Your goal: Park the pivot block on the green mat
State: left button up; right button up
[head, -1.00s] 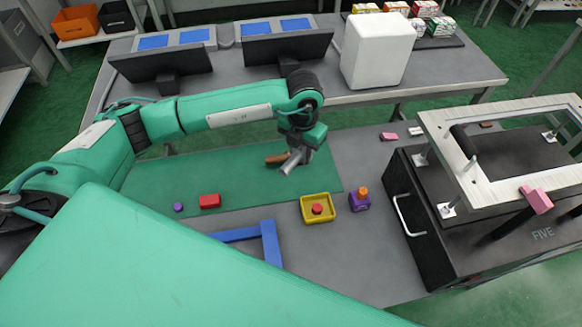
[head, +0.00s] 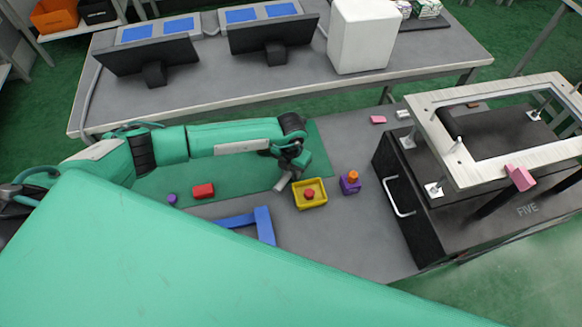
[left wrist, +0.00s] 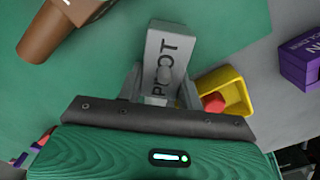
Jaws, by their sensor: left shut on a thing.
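The pivot block (left wrist: 166,62) is grey with dark lettering, partly hidden by the jaws in the left wrist view. My left gripper (head: 284,181) is shut on it. In the head view the block (head: 281,185) shows as a small grey end below the gripper, near the mat's front right part. The green mat (head: 230,180) lies flat on the grey table, partly covered by my left arm; it fills much of the left wrist view (left wrist: 95,75). I cannot tell whether the block touches the mat. My right gripper is not in view.
A yellow tray (head: 323,199) with a red piece sits just right of the gripper, beside a purple block (head: 350,186) with an orange top. A red block (head: 203,191), purple piece (head: 172,198) and blue frame (head: 265,227) lie left. A brown object (left wrist: 45,32) is on the mat.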

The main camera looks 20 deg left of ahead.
pick_arm(q)
jog(key=shift+f, duration=0.1)
jog(key=o, duration=0.7)
jog(key=shift+c, duration=0.2)
jog(key=o, duration=0.4)
jog(key=shift+c, duration=0.2)
jog(key=shift+o, duration=0.2)
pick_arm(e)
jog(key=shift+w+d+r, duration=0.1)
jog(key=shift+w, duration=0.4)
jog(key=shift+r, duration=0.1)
